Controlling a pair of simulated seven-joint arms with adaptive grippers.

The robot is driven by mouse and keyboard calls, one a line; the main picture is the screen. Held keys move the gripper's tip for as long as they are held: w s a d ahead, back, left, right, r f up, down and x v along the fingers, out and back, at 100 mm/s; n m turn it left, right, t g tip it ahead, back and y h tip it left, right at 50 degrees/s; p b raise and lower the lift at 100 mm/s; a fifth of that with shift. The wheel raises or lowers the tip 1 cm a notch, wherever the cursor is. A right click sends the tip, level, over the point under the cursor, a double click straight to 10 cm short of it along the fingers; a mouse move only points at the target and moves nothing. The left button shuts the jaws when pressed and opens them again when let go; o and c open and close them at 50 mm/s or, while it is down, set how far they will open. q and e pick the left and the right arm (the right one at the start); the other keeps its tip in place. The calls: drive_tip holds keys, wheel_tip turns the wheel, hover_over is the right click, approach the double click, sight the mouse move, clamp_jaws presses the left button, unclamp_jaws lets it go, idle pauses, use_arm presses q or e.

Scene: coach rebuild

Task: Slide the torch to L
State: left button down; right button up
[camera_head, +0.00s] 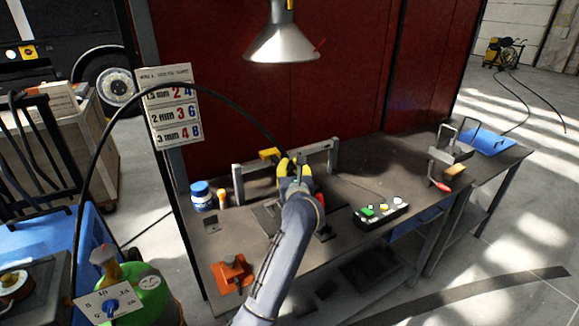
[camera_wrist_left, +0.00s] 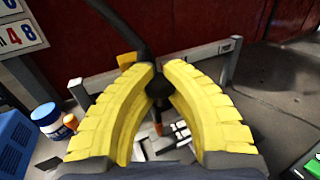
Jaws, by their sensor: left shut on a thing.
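The black welding torch (camera_wrist_left: 156,88) is between the yellow fingers of my left gripper (camera_wrist_left: 160,72), which is shut on it. Its cable (camera_wrist_left: 130,28) leaves upward, and an orange-brown tip shows below the fingers. In the head view my left gripper (camera_head: 291,168) is over the workbench, in front of a grey rail frame (camera_head: 318,150). Most of the torch is hidden there by the fingers and arm. I see no legible L mark. My right gripper is not in view.
A yellow block (camera_head: 269,153) sits at the rail beside the gripper. A blue-and-white jar (camera_head: 202,197) stands left, an orange clamp-like piece (camera_head: 232,273) at the front left, a button box (camera_head: 381,212) right. The cable (camera_head: 190,87) arches from the left. A lamp (camera_head: 284,42) hangs above.

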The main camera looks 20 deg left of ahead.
use_arm(q)
drive_tip(key=c, duration=1.4)
unclamp_jaws()
drive_tip(key=shift+r, duration=0.5)
drive_tip(key=o, duration=0.3)
drive_tip(key=shift+f, duration=0.25)
drive_tip(key=v, duration=1.2)
drive_tip(key=shift+s+a, duration=0.1)
